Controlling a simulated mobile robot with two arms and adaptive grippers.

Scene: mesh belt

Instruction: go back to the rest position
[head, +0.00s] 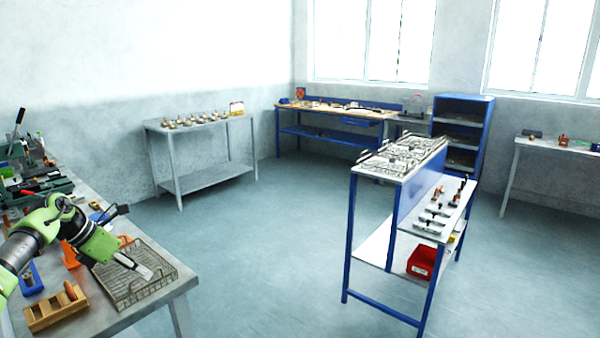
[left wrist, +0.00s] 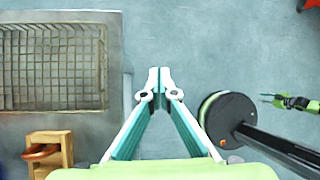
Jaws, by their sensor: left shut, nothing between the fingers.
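My left gripper (head: 146,272) comes in from the left on a green arm. In the head view its fingers overlap the wire basket (head: 172,268) on the near table. In the left wrist view the fingertips (left wrist: 159,80) meet with nothing between them. There they show against bare floor, to the right of the basket (left wrist: 90,65) and the table edge. What looks like my right gripper (left wrist: 266,98) shows small at the right of the left wrist view; its jaws are too small to read.
A wooden holder (head: 42,318) stands near the basket on the grey table (head: 128,318), with tools behind. A blue-framed stand (head: 350,240) with wire racks on top and a red bin (head: 421,262) below is at right. Open floor (head: 265,250) lies between.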

